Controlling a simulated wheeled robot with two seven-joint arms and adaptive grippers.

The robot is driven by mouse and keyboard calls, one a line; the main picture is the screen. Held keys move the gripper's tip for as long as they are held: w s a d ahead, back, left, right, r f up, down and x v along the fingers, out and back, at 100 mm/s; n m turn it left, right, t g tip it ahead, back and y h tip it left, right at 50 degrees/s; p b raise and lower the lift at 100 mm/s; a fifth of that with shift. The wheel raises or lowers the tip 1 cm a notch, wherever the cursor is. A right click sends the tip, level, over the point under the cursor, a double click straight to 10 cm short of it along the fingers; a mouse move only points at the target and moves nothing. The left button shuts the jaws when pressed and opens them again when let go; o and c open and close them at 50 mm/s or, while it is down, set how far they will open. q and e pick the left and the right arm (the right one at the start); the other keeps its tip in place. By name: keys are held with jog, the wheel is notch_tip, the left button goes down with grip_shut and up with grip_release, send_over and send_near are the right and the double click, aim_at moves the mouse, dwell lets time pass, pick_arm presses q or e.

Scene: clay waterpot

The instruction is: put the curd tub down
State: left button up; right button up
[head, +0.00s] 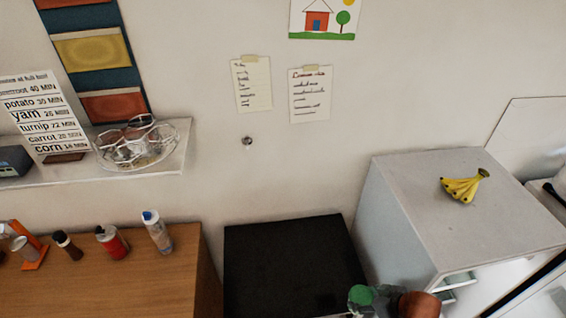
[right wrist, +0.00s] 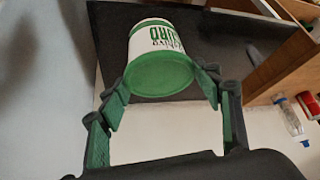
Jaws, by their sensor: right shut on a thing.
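The curd tub (right wrist: 158,55) is white with green lettering and a green end, and it shows large in the right wrist view. In the head view only its green end (head: 361,294) shows at the bottom edge. My right gripper (right wrist: 163,88) is shut on the tub, with a finger on each side. In the head view my right gripper (head: 382,296) is mostly cut off by the bottom edge. The tub is in front of a black-topped unit (head: 285,255); I cannot tell its height over it. My left gripper is not in view.
The black top looks bare where it shows. A wooden counter (head: 110,275) with several bottles stands left. A white cabinet (head: 410,185) with bananas (head: 465,186) stands right. A brown rounded thing (head: 420,305) is beside my right gripper. A wall shelf holds a wire basket (head: 137,145).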

jog(key=w+a+r+m+h+b, duration=0.25)
jog(key=w+r+b, duration=0.3)
jog(key=w, duration=0.65)
jog(key=w+a+r+m+b, duration=0.1)
jog(key=w+r+m+b, duration=0.1)
jog(key=r, duration=0.4)
jog(key=w+a+r+m+t+b, duration=0.1)
jog(key=w+a+r, duration=0.1)
jog(key=r, duration=0.5)
jog(key=shift+w+m+h+b, duration=0.35)
jog(key=shift+w+h+b, duration=0.1)
jog(key=shift+w, duration=0.4)
jog(key=shift+r, duration=0.15)
